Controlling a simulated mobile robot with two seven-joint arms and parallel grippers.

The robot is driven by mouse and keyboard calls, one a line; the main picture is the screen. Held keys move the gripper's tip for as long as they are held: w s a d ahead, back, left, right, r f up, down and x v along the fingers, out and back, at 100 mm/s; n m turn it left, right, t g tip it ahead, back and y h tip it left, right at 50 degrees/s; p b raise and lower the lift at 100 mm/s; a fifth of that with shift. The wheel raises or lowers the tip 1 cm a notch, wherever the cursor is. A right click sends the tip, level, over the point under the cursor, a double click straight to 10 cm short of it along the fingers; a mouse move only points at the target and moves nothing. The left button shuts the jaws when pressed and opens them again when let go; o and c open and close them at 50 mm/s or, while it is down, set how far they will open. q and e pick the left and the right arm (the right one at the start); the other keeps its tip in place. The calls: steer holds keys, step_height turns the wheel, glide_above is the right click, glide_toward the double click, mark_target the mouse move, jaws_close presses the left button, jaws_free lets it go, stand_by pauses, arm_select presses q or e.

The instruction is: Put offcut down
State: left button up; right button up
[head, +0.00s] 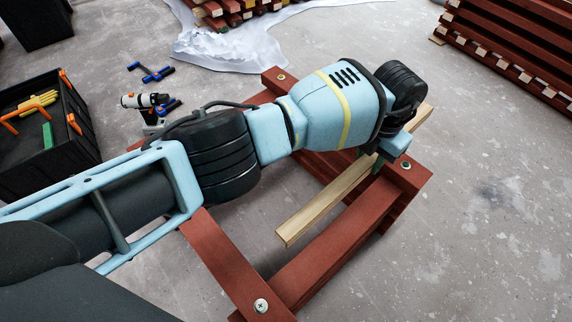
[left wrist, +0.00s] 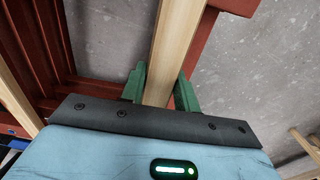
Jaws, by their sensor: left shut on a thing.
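The offcut is a pale, unpainted wooden batten (head: 318,205), lying diagonally in the head view above or within a red-painted frame (head: 335,240). My left gripper (head: 374,164) is shut on it towards its far end, close to the frame's right corner. In the left wrist view, the green fingers of my left gripper (left wrist: 160,88) stand on both sides of the offcut (left wrist: 178,45). I cannot tell whether the offcut touches the frame. My left wrist hides part of it and of the frame. My right gripper is not in view.
A black crate (head: 82,120) with tools stands at the left. A drill (head: 145,100) and blue-black clamps (head: 150,73) are near it. Stacked red battens (head: 515,45) stand at the upper right, and more lie on white sheeting (head: 215,50). Concrete floor (head: 480,220) is clear at the right.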

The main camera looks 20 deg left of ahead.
arm_select(q)
steer(key=s+a+f+b, duration=0.1)
steer(key=s+a+f, duration=0.1)
steer(key=a, duration=0.5)
steer(key=s+a+f+b, duration=0.1)
steer(key=s+a+f, duration=0.2)
steer(key=a, duration=0.3)
steer(key=shift+s+a, duration=0.35)
steer(key=shift+s, duration=0.45)
steer(key=o, duration=0.7)
steer(key=shift+f, duration=0.15)
steer(key=o, duration=0.4)
